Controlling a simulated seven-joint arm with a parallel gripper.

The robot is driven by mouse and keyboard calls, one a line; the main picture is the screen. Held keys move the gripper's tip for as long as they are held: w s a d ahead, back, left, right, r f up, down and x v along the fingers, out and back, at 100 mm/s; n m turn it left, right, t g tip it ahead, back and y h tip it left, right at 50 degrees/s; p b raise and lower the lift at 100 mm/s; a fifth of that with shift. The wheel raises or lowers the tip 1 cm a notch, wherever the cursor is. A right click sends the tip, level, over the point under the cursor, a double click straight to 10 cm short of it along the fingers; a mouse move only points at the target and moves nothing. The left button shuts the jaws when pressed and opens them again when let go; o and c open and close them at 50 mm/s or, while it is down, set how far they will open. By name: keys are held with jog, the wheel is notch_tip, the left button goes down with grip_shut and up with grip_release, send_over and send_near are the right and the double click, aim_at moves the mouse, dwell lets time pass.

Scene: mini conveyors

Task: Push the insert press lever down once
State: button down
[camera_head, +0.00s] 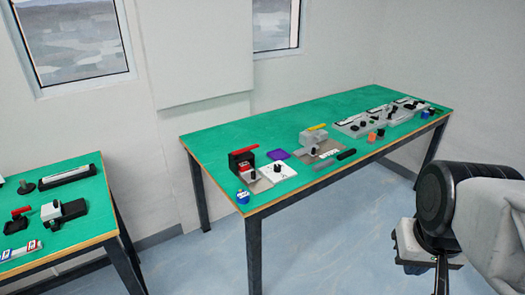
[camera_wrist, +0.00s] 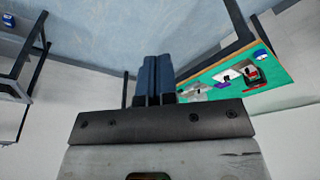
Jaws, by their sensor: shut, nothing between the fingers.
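A black press with a red lever (camera_head: 243,152) stands at the near left part of the long green table. A grey press with a yellow lever (camera_head: 317,128) stands farther along the same table. No readable label shows which is the insert press. Both levers look raised or roughly level; their exact angle is too small to tell. In the wrist view the black and red press (camera_wrist: 254,77) shows small at the right. My gripper (camera_wrist: 152,62) is shut and empty, its fingers together, pointing over the floor. In the head view it is at the right, away from the table, partly cut off.
The long table (camera_head: 215,140) also holds a purple block (camera_head: 278,154), a blue item (camera_head: 242,197) and several grey fixtures (camera_head: 375,118). A second green table (camera_head: 85,225) at the left carries other devices. Open floor lies between the long table and my arm.

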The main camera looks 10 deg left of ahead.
jog(key=w+a+r+n+h, duration=0.1)
jog(key=w+r+n, duration=0.15)
jog(key=w, duration=0.45)
jog(key=w+a+r+n, duration=0.2)
jog(key=w+n, duration=0.2)
jog(key=w, duration=0.2)
jog(key=w+a+r+n+h, duration=0.1)
jog(key=w+r+n, duration=0.15)
jog(key=w, duration=0.45)
jog(key=w+a+n+t+h, duration=0.1)
jog(key=w+a+n, duration=0.4)
jog(key=w, duration=0.5)
jog(key=w+a+n, duration=0.5)
jog(key=w, duration=0.5)
jog(key=n+t+h, duration=0.2)
jog(key=n+t, duration=0.2)
jog(key=n, duration=1.5)
send_over(246, 149)
notch_tip(246, 149, down, 16)
jog(key=shift+w+a+f, duration=0.35)
jog(key=shift+a+f, duration=0.1)
jog(key=shift+f, duration=0.2)
jog(key=shift+f, duration=4.15)
